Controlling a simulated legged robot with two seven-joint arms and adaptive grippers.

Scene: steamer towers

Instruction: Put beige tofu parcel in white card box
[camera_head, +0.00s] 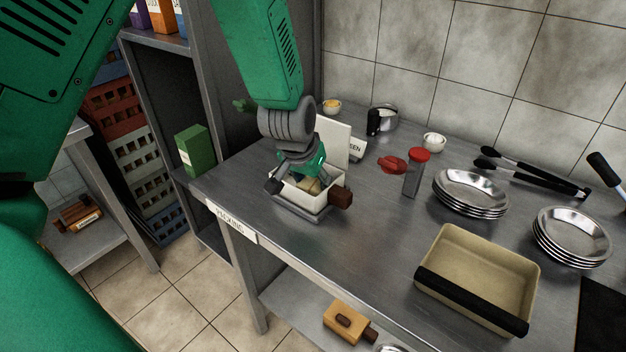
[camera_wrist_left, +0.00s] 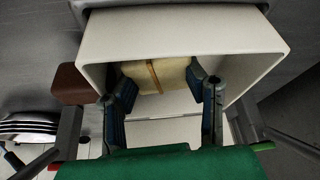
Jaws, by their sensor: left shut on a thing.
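The white card box (camera_head: 289,196) stands on a grey base on the steel counter, with a raised white panel (camera_head: 334,139) behind it. My left gripper (camera_head: 308,186) points down into the box. In the left wrist view the gripper (camera_wrist_left: 163,95) has its fingers inside the box walls, shut on the beige tofu parcel (camera_wrist_left: 158,73). The parcel has a brown band and is at the box's opening or inside it; its underside is hidden. The box wall (camera_wrist_left: 180,35) surrounds it on the far side. My right gripper is not seen.
A dark brown block (camera_head: 342,197) sits at the box's right side. A red-lidded shaker (camera_head: 414,172), stacked metal plates (camera_head: 471,190) and a beige pan (camera_head: 480,262) stand further right. A counter edge with a label (camera_head: 231,221) runs in front.

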